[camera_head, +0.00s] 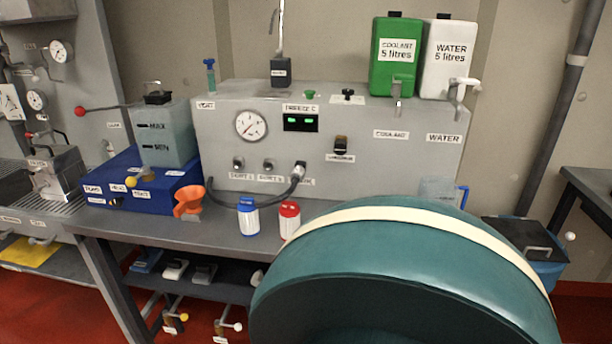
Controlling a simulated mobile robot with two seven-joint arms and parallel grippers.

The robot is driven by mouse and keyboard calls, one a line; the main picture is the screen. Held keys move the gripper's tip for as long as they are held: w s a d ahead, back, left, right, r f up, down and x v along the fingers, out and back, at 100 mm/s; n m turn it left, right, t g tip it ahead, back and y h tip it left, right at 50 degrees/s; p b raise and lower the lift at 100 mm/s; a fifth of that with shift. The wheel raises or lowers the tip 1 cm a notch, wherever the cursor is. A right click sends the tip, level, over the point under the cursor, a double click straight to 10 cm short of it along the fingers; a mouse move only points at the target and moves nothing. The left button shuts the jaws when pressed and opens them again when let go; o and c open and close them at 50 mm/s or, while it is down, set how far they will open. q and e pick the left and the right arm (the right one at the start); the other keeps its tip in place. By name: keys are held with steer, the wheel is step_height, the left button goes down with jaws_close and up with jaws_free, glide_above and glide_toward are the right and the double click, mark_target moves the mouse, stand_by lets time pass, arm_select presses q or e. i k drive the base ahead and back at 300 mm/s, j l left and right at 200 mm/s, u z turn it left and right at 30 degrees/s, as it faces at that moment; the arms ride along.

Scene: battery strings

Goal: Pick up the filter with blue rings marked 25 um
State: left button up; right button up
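The filter with blue rings (248,216) is a small white cylinder with a blue cap and a blue band at its base. It stands upright on the grey bench, in front of the large grey machine. A similar filter with red rings (289,219) stands just to its right, a small gap apart. The print on both labels is too small to read, so the 25 um mark cannot be made out. Neither of my grippers is in view.
A clear jug (438,190) stands right. The lower right is blocked close to the camera.

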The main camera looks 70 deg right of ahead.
mark_target(247, 213)
steer(key=z, duration=2)
